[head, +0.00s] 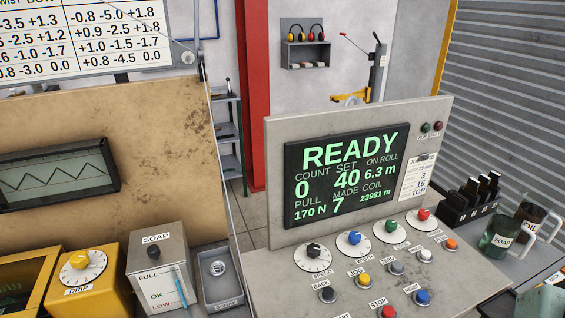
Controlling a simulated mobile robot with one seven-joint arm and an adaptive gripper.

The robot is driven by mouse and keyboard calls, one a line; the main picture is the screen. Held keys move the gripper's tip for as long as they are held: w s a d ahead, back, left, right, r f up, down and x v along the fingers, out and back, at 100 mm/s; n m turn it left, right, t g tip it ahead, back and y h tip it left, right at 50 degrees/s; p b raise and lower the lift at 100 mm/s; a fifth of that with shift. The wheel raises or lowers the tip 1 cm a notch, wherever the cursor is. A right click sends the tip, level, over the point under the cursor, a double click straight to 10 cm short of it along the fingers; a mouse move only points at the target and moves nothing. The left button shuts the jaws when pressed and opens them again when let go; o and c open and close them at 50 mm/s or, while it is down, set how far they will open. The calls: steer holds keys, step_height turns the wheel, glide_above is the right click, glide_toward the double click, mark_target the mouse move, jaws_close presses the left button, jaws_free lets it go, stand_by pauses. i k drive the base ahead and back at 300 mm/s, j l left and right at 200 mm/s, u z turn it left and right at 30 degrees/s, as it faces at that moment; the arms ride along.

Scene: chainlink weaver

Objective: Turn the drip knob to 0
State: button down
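The drip knob (79,260) is a yellow knob on a white round dial, at the lower left of the head view. It sits on the sloped top of a yellow box (112,290) with a "DRIP" label (78,289) below the dial. The dial's marks are too small to read, so I cannot tell which number the knob points to. My gripper is not in view, and nothing touches the knob.
Right of the drip box stand a grey soap box (172,245) and a small scrap tray (219,302). Farther right, a grey console (262,262) carries several knobs and buttons below a screen (345,175) reading READY. A tan panel (150,160) rises behind the drip box.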

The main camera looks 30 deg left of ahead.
mark_target(80, 260)
steer(key=j+u, duration=0.1)
steer(key=u, duration=2.6)
steer(key=i+j+u, duration=0.1)
steer(key=j, duration=0.3)
steer(key=i+j, duration=0.25)
steer(key=i+j+u, duration=0.15)
steer(key=j, duration=0.35)
steer(key=k+z, duration=0.35)
steer(key=k, duration=0.25)
steer(key=i+l+u, duration=0.1)
steer(key=i+u, duration=0.25)
steer(key=i, duration=0.3)
